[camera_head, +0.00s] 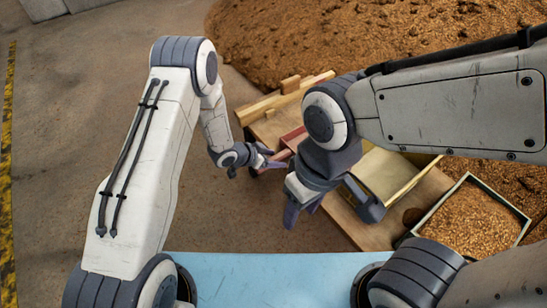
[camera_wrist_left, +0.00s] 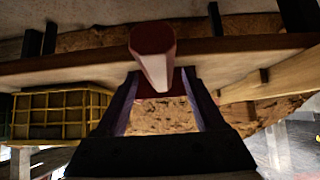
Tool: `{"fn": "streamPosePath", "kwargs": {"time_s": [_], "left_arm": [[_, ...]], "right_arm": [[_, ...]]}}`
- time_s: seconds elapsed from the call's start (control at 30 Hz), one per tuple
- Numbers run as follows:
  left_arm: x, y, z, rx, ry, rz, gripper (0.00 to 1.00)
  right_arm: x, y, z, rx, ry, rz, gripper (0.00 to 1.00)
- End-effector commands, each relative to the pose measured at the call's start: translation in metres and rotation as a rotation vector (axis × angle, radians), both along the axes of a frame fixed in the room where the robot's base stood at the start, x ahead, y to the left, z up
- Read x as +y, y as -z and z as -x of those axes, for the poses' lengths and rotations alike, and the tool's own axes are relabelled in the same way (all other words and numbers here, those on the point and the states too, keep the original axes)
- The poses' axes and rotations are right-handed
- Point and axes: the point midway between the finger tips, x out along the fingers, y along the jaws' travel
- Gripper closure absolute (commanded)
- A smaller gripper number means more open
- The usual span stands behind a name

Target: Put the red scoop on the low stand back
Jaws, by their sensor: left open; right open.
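The red scoop (camera_head: 292,137) is on the wooden low stand (camera_head: 268,128), partly hidden behind my grippers. In the left wrist view a red handle end (camera_wrist_left: 153,55) points toward the camera, at the stand's edge (camera_wrist_left: 85,68). My left gripper (camera_head: 268,160) is open at the stand's left edge, beside the scoop. In the left wrist view its two fingers stand apart with the handle between or just above their tips; I cannot tell whether they touch it. My right gripper (camera_head: 312,205) is open and empty, nearer the camera, and covers part of the stand.
A shallow light tray (camera_head: 385,172) and wooden bars (camera_head: 290,92) lie on the stand. A grain-filled box (camera_head: 474,218) stands at right. A large grain heap (camera_head: 330,35) lies behind. A yellow crate (camera_wrist_left: 60,115) shows in the left wrist view. Floor at left is clear.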

Motion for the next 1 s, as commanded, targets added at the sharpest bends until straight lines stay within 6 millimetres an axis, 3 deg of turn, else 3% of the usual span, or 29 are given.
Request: {"fn": "streamPosePath", "kwargs": {"time_s": [0.5, 0.7, 1.0], "left_arm": [[0.051, -0.06, 0.036, -0.002, -0.003, 0.001, 0.3], [0.061, -0.071, 0.044, -0.003, -0.001, 0.002, 0.3], [0.061, -0.076, 0.043, -0.004, -0.003, -0.02, 0.3]], "right_arm": [[0.0, -0.023, 0.0, 0.0, 0.0, 0.0, 0.5], [0.0, -0.025, 0.0, 0.0, 0.0, 0.0, 0.5], [0.0, -0.025, 0.0, 0.0, 0.0, 0.0, 0.5]]}}
